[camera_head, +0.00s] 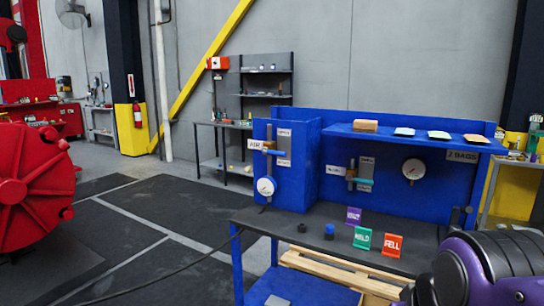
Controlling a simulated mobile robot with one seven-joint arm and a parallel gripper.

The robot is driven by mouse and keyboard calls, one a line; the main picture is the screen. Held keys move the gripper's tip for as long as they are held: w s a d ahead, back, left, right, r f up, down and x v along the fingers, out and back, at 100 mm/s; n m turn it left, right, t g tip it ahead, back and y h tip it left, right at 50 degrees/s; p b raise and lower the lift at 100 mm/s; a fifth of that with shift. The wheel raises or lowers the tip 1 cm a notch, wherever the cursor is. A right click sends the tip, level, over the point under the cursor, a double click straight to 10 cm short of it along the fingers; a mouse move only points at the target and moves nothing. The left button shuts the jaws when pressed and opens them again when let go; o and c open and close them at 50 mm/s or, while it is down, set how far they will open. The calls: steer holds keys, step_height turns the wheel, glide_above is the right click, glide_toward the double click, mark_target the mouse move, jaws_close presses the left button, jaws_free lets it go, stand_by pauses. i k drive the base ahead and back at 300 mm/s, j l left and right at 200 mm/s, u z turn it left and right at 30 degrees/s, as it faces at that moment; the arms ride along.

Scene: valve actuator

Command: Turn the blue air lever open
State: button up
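The blue workbench carries an AIR label (255,144) on the front of its left cabinet (302,165). Beside the label is a small brass-coloured valve (269,146) on a vertical pipe, with a small blue lever (274,153) that looks roughly level. A round white gauge (266,187) sits below it. A second valve (351,173) with a teal lever (364,182) is on the back panel, right of the cabinet. My gripper is not in view; only a purple and black part of my arm shows at the lower right, apart from the levers.
A wooden pallet (335,275) is below. A cable (165,278) crosses the floor. Open floor lies left, beside a large red machine (30,185).

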mark_target(264, 151)
steer(key=u, duration=0.4)
steer(key=i+j+z, duration=0.2)
steer(key=i+j, duration=0.2)
steer(key=i, duration=0.2)
steer(key=i+j+z, duration=0.25)
steer(key=i+j, duration=0.25)
steer(key=i, duration=0.1)
